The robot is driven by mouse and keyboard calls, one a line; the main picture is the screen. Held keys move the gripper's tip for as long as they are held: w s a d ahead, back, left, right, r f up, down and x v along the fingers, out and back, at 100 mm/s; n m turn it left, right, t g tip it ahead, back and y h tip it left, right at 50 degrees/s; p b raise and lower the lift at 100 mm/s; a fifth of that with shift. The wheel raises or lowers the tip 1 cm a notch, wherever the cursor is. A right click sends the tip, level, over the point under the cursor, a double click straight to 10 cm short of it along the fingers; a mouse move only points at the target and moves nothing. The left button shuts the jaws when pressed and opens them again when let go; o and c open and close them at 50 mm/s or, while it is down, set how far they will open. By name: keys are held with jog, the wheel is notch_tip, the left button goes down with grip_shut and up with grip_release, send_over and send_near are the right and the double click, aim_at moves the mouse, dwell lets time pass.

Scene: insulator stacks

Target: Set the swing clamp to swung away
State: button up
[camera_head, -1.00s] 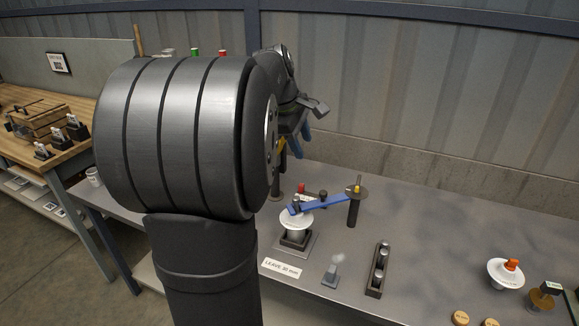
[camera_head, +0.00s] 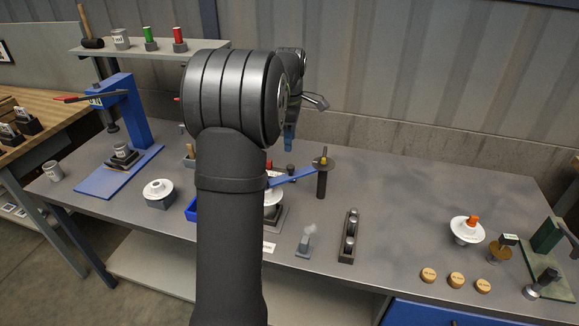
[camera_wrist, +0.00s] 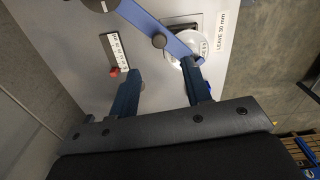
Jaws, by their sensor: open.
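The swing clamp is a blue bar (camera_head: 292,177) running from a dark upright post with a disc (camera_head: 322,180) towards a white insulator (camera_head: 273,198), which my arm partly hides. In the wrist view the blue bar (camera_wrist: 175,32) carries a round dark knob and its end lies across the white insulator disc (camera_wrist: 176,55). My gripper (camera_head: 289,143) is above and behind the clamp in the head view. In the wrist view its two blue fingers (camera_wrist: 160,67) are apart and empty, with the right finger overlapping the insulator and bar end in the picture; contact cannot be told.
A card reading LEAVE 30 mm (camera_wrist: 222,30) and a scale with a red slider (camera_wrist: 117,56) flank the clamp. A small grey stand (camera_head: 304,242) and a dark two-post holder (camera_head: 349,238) stand in front. A blue press (camera_head: 125,120) stands left.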

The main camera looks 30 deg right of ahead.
aim_at(290, 166)
notch_tip(290, 166, down, 11)
jog(key=shift+r, duration=0.2)
grip_shut()
